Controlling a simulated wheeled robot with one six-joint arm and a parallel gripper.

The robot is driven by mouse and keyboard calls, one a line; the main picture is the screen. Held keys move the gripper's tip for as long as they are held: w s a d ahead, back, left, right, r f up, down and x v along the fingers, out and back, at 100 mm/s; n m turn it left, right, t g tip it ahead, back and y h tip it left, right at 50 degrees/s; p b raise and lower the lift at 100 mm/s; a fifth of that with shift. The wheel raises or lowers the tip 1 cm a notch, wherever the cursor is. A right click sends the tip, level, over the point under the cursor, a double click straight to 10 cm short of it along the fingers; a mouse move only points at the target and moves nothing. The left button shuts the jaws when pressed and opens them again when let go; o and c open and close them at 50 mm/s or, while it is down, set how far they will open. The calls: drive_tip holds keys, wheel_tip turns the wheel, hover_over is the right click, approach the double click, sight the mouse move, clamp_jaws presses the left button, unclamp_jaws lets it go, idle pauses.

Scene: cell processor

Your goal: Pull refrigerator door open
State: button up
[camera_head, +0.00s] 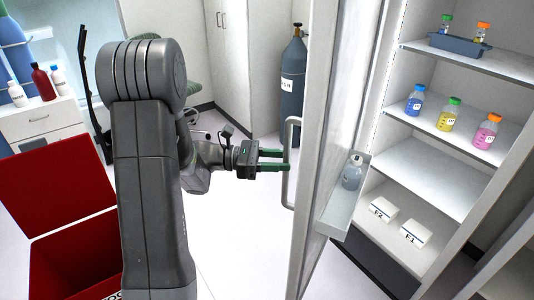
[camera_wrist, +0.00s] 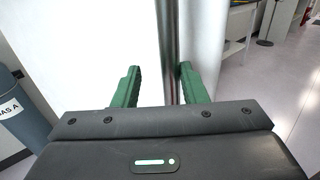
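The refrigerator door (camera_head: 318,130) stands swung open, seen nearly edge-on in the head view, with the shelves of the refrigerator (camera_head: 440,62) visible to its right. A vertical bar handle (camera_head: 289,185) is on the door's left face. My gripper (camera_head: 274,160) points right at the handle, with its green fingers level. In the wrist view, my gripper (camera_wrist: 160,88) has its fingers apart. The metal handle bar (camera_wrist: 169,40) runs between their lines, nearer the right finger. I cannot tell whether a finger touches it.
Shelves hold bottles (camera_head: 449,114), a blue rack (camera_head: 459,44) and white boxes (camera_head: 415,232). A gas cylinder (camera_head: 293,95) stands behind the door. An open red box (camera_head: 60,195) is at left. Floor below my gripper is clear.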

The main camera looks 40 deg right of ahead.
drive_tip(key=w+a+p, duration=0.3)
drive_tip(key=w+p, duration=0.1)
drive_tip(key=w, duration=1.1)
drive_tip(key=shift+w, duration=0.2)
idle(0.7)
idle(0.4)
